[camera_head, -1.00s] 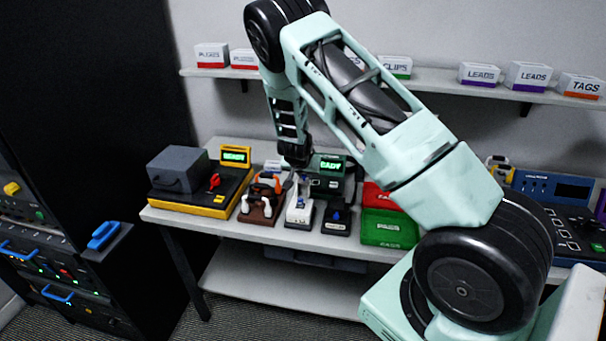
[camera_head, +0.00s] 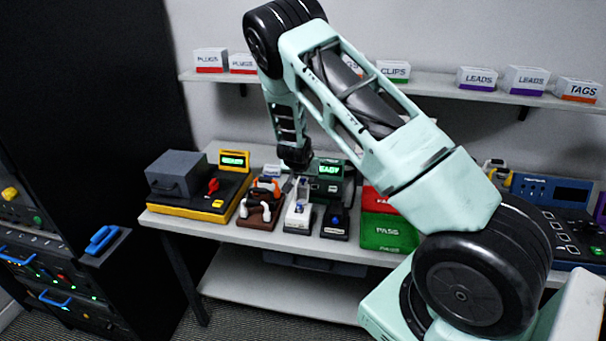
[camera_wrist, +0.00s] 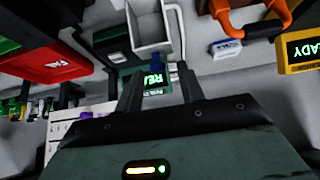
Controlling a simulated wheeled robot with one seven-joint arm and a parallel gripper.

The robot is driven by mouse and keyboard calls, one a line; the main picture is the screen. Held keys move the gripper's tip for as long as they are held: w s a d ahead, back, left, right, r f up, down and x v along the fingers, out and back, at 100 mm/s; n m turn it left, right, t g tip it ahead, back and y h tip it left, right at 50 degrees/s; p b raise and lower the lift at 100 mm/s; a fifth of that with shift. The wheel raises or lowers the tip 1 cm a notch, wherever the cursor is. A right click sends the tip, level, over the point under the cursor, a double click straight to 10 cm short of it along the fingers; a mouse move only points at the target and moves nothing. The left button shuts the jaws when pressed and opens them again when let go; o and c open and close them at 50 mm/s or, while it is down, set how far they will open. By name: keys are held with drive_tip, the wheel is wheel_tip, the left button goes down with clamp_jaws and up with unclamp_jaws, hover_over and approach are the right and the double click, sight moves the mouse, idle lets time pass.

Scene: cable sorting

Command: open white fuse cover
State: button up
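The white fuse unit (camera_head: 299,217) stands on the table between the brown cable holder and a dark block. A pale upright piece rises at its back, seemingly its cover tilted up; my gripper partly hides it. In the wrist view, a hollow white box shape (camera_wrist: 148,28) shows at the top, with a blue part (camera_wrist: 157,60) just below it. My gripper (camera_wrist: 158,80) has its two dark fingers apart with nothing clearly held between them. It also shows in the head view (camera_head: 292,180), just above and behind the fuse unit. Finger contact with the cover cannot be told.
The brown holder (camera_head: 259,210) with orange and white cables stands close on the left. A dark block with a blue knob (camera_head: 335,222) is close on the right. The green READY device (camera_head: 329,178) stands behind. Red and green bins (camera_head: 388,232) stand further right.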

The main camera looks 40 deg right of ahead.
drive_tip(key=v, duration=1.7)
drive_tip(key=shift+r+p, duration=0.2)
drive_tip(key=shift+p, duration=0.15)
drive_tip(key=s+a+f+n+g+y+b, duration=0.1)
drive_tip(key=s+a+f+n+y+b, duration=0.3)
drive_tip(key=a, duration=0.7)
drive_tip(key=s+a+n+g+y, duration=0.1)
drive_tip(key=s+a+n+y, duration=0.15)
drive_tip(key=s+a, duration=0.6)
drive_tip(key=s+a+r+n+g+b, duration=0.1)
drive_tip(key=s+a+n+b, duration=0.1)
drive_tip(key=s+a+n, duration=0.4)
drive_tip(key=s+a+r+n+g+b, duration=0.1)
drive_tip(key=s+a+n, duration=0.4)
drive_tip(key=s, duration=0.8)
drive_tip(key=shift+a+r+n+b, duration=0.35)
drive_tip(key=shift+a+r+b, duration=0.2)
drive_tip(key=shift+r+b, duration=0.3)
drive_tip(key=shift+d, duration=0.1)
